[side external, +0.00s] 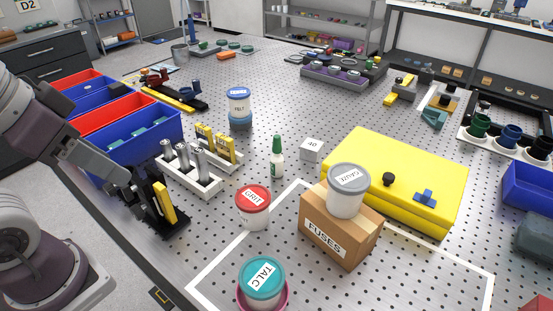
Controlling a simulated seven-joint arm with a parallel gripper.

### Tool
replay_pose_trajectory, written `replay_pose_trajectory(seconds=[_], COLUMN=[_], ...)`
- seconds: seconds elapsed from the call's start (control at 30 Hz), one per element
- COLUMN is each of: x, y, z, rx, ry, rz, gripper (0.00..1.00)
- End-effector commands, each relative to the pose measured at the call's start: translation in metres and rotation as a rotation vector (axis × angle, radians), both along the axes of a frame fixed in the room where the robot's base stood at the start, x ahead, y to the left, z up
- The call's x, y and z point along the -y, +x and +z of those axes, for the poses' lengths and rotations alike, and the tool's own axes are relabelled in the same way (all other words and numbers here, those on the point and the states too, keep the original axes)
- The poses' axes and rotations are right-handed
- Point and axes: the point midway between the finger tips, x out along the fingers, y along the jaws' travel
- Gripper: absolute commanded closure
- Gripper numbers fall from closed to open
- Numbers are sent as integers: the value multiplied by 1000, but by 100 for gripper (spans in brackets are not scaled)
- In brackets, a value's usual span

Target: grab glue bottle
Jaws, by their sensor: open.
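The glue bottle (277,161) looks like the small white bottle with a tall green cap and a green label. It stands upright on the perforated metal table (330,105), near the middle of the view. My gripper (136,192) is at the left, beside a black stand with a yellow piece (165,207), well apart from the bottle. It is open. Its fingertips are dark against the black stand, so I cannot tell whether they touch it.
A white rack with metal cylinders (196,184) stands between my gripper and the bottle. A red-lidded GRIT tub (253,212) is in front of the bottle. A 40 block (311,150), yellow case (355,160) and FUSES box (325,235) are to its right.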

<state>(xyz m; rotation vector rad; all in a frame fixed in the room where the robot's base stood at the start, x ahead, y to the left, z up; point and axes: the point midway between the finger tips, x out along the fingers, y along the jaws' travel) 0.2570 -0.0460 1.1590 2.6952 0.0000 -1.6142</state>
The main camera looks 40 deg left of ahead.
Motion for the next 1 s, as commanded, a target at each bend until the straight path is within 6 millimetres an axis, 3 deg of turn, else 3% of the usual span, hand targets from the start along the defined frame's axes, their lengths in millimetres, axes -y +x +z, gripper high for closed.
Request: replay_pose_trajectory(seconds=[0.2,0.27,0.37,0.5,0.63,0.7,0.8,0.93,1.0], x=[0,-1,-6,-8,7,18,29,35,36], y=[1,9,58,170,251,276,295,303,303], z=[0,0,-1,-16,-42,-54,-66,-74,-88], rx=[1,12,78,268,459,544,629,676,676], ry=[0,5,32,71,40,3,-44,-73,-77], rz=[0,1,-1,-55,-132,-165,-191,-202,-202], gripper=[54,54,54,54,54,54,54,54,54])
